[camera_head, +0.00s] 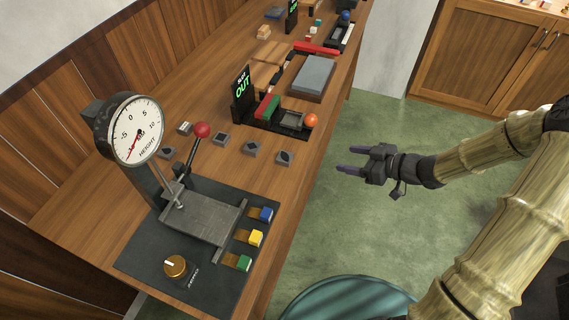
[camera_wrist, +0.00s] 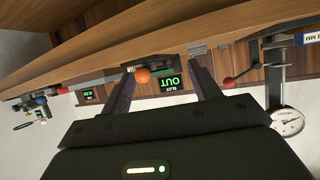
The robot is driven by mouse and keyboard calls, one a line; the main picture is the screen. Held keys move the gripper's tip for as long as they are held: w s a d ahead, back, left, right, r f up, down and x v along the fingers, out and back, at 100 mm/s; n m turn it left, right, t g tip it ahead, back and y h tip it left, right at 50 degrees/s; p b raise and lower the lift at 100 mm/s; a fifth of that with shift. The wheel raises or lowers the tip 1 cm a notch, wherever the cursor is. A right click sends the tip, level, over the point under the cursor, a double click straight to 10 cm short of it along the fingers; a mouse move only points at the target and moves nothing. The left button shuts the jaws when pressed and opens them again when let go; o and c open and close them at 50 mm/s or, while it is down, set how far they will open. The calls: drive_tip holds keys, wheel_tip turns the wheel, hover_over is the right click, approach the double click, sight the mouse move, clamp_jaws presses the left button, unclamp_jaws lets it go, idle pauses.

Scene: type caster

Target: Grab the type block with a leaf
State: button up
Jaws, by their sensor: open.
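Several small grey type blocks stand in a row on the wooden bench, in the head view. The nearest to the bench's right edge (camera_head: 285,157) carries a dark pointed oval that looks like a leaf. Others beside it are a block with a dark mark (camera_head: 251,149), another (camera_head: 221,139) and a paler one (camera_head: 185,128); their marks are too small to read surely. My gripper (camera_head: 346,160) is open and empty, right of the leaf-like block, out past the bench edge over the green floor. In the wrist view my gripper (camera_wrist: 160,72) shows spread fingers with nothing between them.
A height gauge with a dial (camera_head: 137,131) and red-knobbed lever (camera_head: 202,130) stands left of the blocks. A slot device with an orange ball (camera_head: 311,120) and green sign (camera_head: 243,88) stands behind them. A teal round seat (camera_head: 350,300) is below.

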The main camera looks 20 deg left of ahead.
sight(290, 158)
drive_tip(key=s+n+g+y, duration=0.1)
drive_tip(key=y, duration=0.1)
drive_tip(key=s+a+n+g+y+b, duration=0.1)
drive_tip(key=s+n+y, duration=0.1)
drive_tip(key=shift+a+g, duration=0.1)
drive_tip(key=shift+g, duration=0.3)
drive_tip(key=shift+a, duration=0.15)
drive_tip(key=a, duration=0.4)
drive_tip(key=a+f, duration=0.1)
drive_tip(key=a, duration=0.3)
drive_tip(key=a+f, duration=0.1)
drive_tip(key=a, duration=0.2)
drive_tip(key=shift+w+a, duration=0.4)
drive_tip(key=shift+a, duration=0.1)
drive_tip(key=a, duration=0.3)
drive_tip(key=a+p, duration=0.1)
drive_tip(key=a, duration=0.1)
drive_tip(key=shift+f, duration=0.35)
